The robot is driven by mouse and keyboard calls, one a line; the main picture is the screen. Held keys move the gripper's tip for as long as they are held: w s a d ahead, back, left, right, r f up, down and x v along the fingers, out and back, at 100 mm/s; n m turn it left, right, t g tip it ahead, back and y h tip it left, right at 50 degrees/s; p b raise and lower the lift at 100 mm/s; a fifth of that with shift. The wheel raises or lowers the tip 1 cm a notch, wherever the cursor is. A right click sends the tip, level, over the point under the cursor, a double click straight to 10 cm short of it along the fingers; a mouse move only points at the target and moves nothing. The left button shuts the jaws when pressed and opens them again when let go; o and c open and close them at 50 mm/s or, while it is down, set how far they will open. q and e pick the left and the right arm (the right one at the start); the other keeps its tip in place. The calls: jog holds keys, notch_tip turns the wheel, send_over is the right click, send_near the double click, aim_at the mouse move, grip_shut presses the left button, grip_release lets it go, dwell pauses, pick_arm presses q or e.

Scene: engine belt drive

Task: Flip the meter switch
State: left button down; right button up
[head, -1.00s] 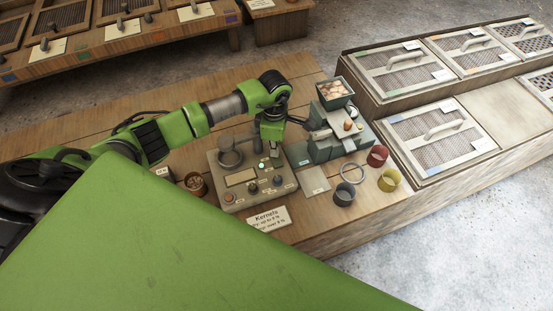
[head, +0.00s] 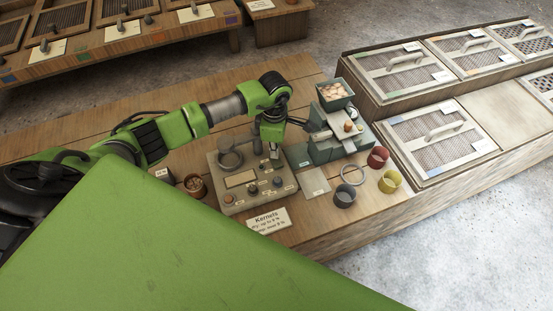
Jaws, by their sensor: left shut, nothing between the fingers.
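The meter (head: 238,198) is a beige box on the wooden bench, with a round cup, a display plate and several knobs on its sloped top. Small labels sit beside its controls. My left gripper (head: 274,158) is shut and empty, pointing down over the right back part of the meter. The fingertips are close to the panel; I cannot tell whether they touch it. The switch is too small to make out clearly and may be partly hidden by the gripper. My right gripper is not in view.
A green-grey machine (head: 335,143) with a hopper of nuts stands just right of the gripper. Red (head: 378,157), yellow (head: 390,181) and dark cups (head: 344,194) and a ring (head: 352,174) lie in front of it. A brown pot (head: 195,186) stands left of the meter.

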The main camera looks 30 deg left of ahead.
pick_arm(q)
jog(key=shift+r+p, duration=1.65)
jog(key=shift+r, duration=1.45)
